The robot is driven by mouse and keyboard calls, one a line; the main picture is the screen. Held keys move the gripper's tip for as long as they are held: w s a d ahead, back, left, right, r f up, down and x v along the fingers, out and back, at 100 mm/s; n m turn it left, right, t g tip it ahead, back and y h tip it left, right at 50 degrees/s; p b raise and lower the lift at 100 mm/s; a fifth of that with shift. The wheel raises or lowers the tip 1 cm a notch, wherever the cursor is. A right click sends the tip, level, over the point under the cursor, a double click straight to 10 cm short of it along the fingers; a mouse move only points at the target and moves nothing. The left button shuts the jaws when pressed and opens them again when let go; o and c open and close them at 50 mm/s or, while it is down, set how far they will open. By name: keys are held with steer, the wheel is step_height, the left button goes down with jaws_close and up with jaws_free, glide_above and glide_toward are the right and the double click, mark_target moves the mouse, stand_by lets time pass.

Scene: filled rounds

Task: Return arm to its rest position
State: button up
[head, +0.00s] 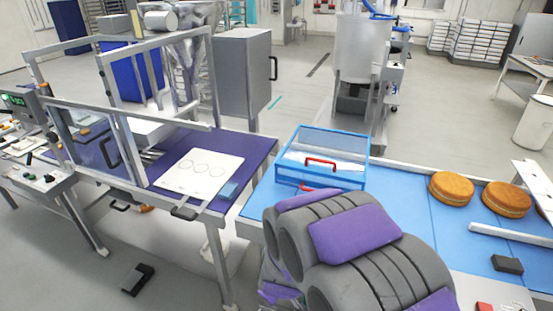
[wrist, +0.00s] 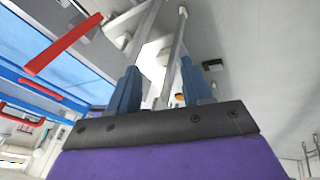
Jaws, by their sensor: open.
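My arm (head: 365,240), grey with purple panels, fills the lower middle of the head view, in front of the blue table's near edge. My gripper's jaws are hidden behind it there. In the wrist view my gripper (wrist: 160,88) shows two blue fingers standing apart, with nothing held between them. A clear box with a blue frame and red handles (head: 321,161) stands on the blue table just beyond my arm. Red handles (wrist: 63,45) also show at the left of the wrist view, off to the side of the fingers.
Two filled rounds (head: 451,188) (head: 506,199) sit on the blue table (head: 408,222) at right, near a white bar and a black block (head: 507,263). A white board with ring outlines (head: 200,172) lies on the purple surface at left, beside a metal frame (head: 112,130). Grey floor shows between tables.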

steer(key=s+d+r+m+g, duration=0.2)
steer(key=s+d+r, duration=0.3)
steer(key=s, duration=0.4)
steer(key=s+d+r+m+g, duration=0.2)
steer(key=s+d+r+m, duration=0.2)
steer(key=s, duration=0.5)
steer(key=s+d+r+m+g+b, duration=0.1)
steer(key=s+d+r+m, duration=0.3)
steer(key=s+r, duration=0.4)
steer(key=shift+s+d+r+g+h, duration=0.2)
steer(key=shift+s+d+g+h, duration=0.2)
steer(key=shift+s+d+g, duration=0.45)
steer(key=shift+w, duration=0.1)
steer(key=shift+c, duration=0.6)
steer(key=shift+d+m, duration=0.15)
steer(key=shift+m, duration=0.15)
